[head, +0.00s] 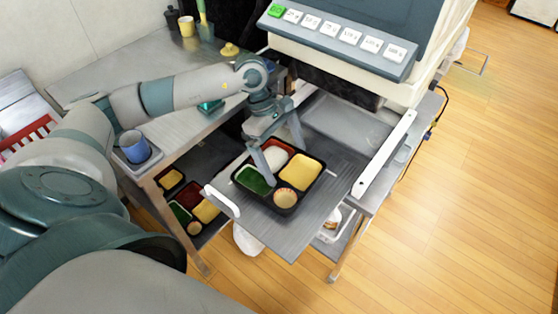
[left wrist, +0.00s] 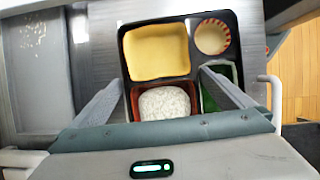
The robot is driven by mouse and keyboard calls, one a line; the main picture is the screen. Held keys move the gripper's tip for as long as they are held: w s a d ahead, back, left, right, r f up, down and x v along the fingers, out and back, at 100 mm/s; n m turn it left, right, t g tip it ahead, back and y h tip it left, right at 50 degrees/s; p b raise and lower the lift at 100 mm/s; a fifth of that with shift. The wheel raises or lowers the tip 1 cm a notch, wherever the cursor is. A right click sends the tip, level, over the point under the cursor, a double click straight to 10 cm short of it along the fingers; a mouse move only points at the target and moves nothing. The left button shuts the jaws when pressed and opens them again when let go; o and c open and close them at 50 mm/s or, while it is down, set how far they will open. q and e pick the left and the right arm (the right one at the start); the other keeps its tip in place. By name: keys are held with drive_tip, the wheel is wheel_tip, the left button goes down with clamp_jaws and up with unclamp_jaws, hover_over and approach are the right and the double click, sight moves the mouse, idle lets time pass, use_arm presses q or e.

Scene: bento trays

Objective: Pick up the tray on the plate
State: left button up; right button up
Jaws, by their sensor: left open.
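The black bento tray (head: 294,210) lies on a grey metal plate (head: 318,222) that juts out below the machine. In the left wrist view the tray (left wrist: 207,66) shows yellow food (left wrist: 157,50), white rice (left wrist: 165,102) in a red compartment, a green part and a small round cup (left wrist: 211,37). My left gripper (head: 283,163) is open above the tray, fingers pointing down. In the left wrist view its fingertips (left wrist: 160,78) lie apart over the tray, one near its left edge, one near the green part. Whether they touch it I cannot tell. My right gripper is not in view.
A second filled tray (head: 187,208) sits lower, under the side table. The machine (head: 365,50) with labelled buttons stands behind the plate. A white handle (head: 222,201) is at the plate's left, a white rail (head: 385,155) at its right. A blue mug (head: 134,146) stands at left.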

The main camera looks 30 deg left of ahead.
use_arm(q)
drive_tip(key=shift+f, duration=0.15)
idle(0.3)
drive_tip(key=c, duration=1)
drive_tip(key=shift+r, duration=0.5)
drive_tip(key=r, duration=0.1)
drive_tip(key=r+b, duration=0.1)
drive_tip(key=r, duration=0.1)
drive_tip(key=shift+d+r, duration=0.15)
drive_tip(key=shift+d, duration=0.15)
drive_tip(key=shift+s+d+r+b, duration=0.1)
drive_tip(key=shift+d+r+b, duration=0.25)
drive_tip(key=shift+d+r, duration=1.15)
drive_tip(key=shift+s+d+r+b, duration=0.1)
drive_tip(key=shift+d+r+b, duration=0.45)
drive_tip(key=shift+d, duration=1.7)
drive_tip(key=shift+d+r+b, duration=0.1)
drive_tip(key=shift+d+r, duration=1.25)
drive_tip(key=shift+d, duration=0.5)
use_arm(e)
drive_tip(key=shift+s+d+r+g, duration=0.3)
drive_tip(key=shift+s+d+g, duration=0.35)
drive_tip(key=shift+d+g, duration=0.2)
